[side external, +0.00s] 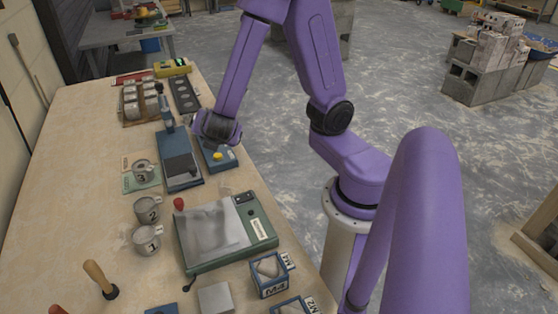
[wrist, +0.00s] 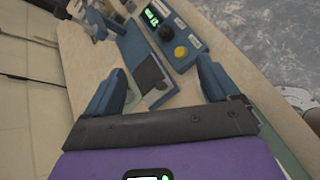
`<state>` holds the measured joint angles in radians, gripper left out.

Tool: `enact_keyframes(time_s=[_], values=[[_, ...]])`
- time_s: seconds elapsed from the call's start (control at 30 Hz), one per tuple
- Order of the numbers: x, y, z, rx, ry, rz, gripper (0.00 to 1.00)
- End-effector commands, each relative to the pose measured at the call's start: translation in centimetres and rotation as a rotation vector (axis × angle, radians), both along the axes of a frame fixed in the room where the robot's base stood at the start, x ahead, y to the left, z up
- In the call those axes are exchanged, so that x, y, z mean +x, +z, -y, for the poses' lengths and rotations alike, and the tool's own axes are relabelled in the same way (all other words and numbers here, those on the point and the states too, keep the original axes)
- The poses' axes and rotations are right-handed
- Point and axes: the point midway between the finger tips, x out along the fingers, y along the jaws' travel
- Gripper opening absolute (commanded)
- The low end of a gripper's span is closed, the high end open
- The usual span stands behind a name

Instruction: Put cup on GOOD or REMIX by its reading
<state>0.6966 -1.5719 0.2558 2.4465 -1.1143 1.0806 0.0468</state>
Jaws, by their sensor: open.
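A grey metal cup marked 3 (side external: 143,169) stands on a green mat (side external: 130,186) whose lettering I cannot read. Cups marked 2 (side external: 147,209) and 1 (side external: 147,240) stand upright on the bare table nearer the camera. A blue stand with a dark plate (side external: 182,165) is right of cup 3; the plate also shows between my fingers in the wrist view (wrist: 150,72). A blue box with a yellow button (side external: 217,156) and a lit green display (wrist: 152,17) is beside it. My gripper (wrist: 158,85) is open and empty above this area. The display reading is too small to read.
A green-framed machine with a grey plate (side external: 212,228) fills the near right of the table. Blue boxes of stones, one marked M4 (side external: 269,278), stand at the front. A rack of moulds (side external: 140,103) is at the back. The table's left side is mostly clear.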

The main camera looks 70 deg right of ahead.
Motion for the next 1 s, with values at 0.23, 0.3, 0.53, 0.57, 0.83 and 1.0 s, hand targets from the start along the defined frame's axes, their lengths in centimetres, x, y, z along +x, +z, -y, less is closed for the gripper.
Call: enact_keyframes(time_s=[0.23, 0.3, 0.53, 0.57, 0.83, 1.0], values=[[-8.4, 0.4, -2.1, 0.399, -0.273, -0.092, 0.88], [-10.9, 0.6, -3.2, 0.517, -0.342, -0.137, 0.88], [-17.1, 1.8, -6.7, 0.817, -0.504, -0.283, 0.88], [-17.6, 2.0, -7.0, 0.841, -0.519, -0.298, 0.88], [-19.3, 2.6, -8.1, 0.919, -0.563, -0.350, 0.88], [-19.3, 2.6, -8.1, 0.917, -0.563, -0.349, 0.88]])
